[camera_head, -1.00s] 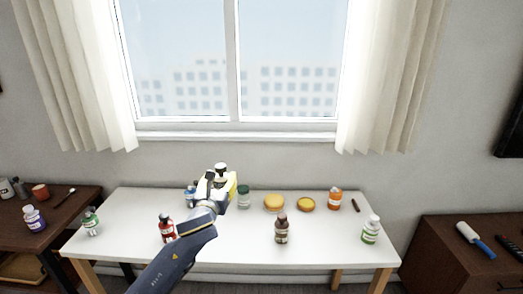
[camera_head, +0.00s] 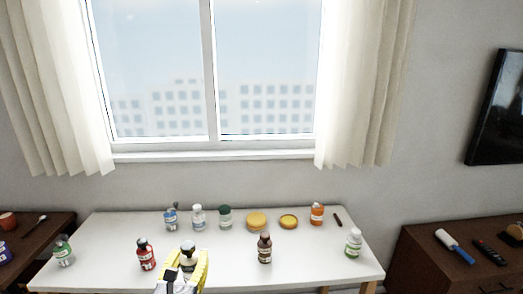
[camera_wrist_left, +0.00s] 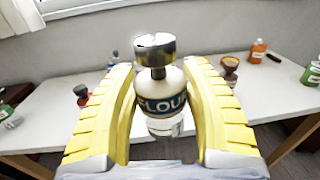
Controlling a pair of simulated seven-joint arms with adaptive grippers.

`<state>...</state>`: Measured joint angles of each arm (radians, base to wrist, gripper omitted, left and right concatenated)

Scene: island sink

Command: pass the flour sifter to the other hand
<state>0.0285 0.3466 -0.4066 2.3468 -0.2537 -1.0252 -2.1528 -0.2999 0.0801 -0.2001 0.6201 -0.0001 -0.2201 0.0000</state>
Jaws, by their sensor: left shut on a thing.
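The flour sifter is a cream bottle with a dark "FLOUR" label and a shiny metal top. It fills the middle of the left wrist view (camera_wrist_left: 163,92) and stands nearly upright. My left gripper (camera_wrist_left: 165,105) is shut on it, one yellow finger along each side. In the head view, the sifter's top (camera_head: 188,246) shows between the fingers of the left gripper (camera_head: 186,266) at the bottom edge, in front of the white table. Its lower part is hidden there. My right gripper is in neither view.
The white table (camera_head: 215,262) carries a red bottle (camera_head: 146,255), a brown bottle (camera_head: 265,248), a green-labelled white bottle (camera_head: 354,243) and a green-capped jar (camera_head: 225,217). Yellow round items (camera_head: 257,221) sit at the back. A dark cabinet (camera_head: 440,275) stands right.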

